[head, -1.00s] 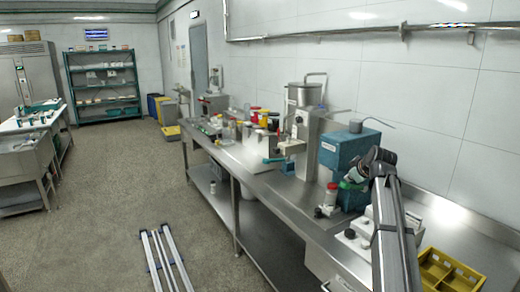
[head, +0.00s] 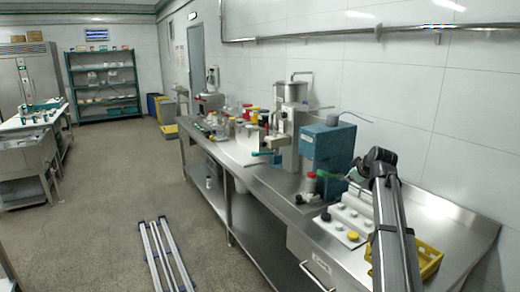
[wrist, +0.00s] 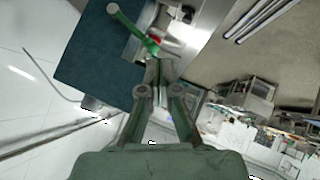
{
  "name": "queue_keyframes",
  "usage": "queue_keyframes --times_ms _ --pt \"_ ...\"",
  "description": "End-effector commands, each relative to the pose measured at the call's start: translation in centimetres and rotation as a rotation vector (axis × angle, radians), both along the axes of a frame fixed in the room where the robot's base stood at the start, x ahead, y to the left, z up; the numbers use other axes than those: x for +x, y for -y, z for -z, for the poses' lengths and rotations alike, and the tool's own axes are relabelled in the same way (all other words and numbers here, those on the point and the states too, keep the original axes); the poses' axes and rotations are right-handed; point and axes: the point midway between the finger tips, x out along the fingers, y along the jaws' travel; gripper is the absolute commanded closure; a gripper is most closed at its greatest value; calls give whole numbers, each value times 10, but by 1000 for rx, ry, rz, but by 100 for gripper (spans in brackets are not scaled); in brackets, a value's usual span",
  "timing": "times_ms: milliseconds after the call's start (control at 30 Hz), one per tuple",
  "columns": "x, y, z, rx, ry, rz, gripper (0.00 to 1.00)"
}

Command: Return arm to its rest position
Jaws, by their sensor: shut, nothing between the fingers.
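My gripper (wrist: 158,72) shows in the wrist view with its two fingers closed together and nothing between them. A green bar with a round end (wrist: 135,30) lies just beyond the fingertips in that view; I cannot tell whether they touch. In the head view my arm rises at the right, bent at its top joint, in front of the bench. The gripper itself is not clearly seen there. The blue mill housing (head: 327,145) stands left of the arm; a dark blue box face also fills the upper left of the wrist view (wrist: 95,55).
The steel bench (head: 270,182) carries a red-and-white bottle (head: 311,184), a white tray with several knobs (head: 352,222) and a yellow crate (head: 430,262) close to my arm. The wall is behind the bench.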

Motion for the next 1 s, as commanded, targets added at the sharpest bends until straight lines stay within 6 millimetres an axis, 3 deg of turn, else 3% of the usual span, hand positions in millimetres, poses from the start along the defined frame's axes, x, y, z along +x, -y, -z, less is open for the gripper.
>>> queue_keyframes --times_ms 33,367,567,767,1000 --pt "0 0 0 0 0 0 100" --pt "-27 -31 89 76 -124 58 100" --pt "-57 -55 158 129 -230 115 100" --pt "-120 -94 263 194 -404 223 100" --pt "-229 -137 380 233 -631 401 100"
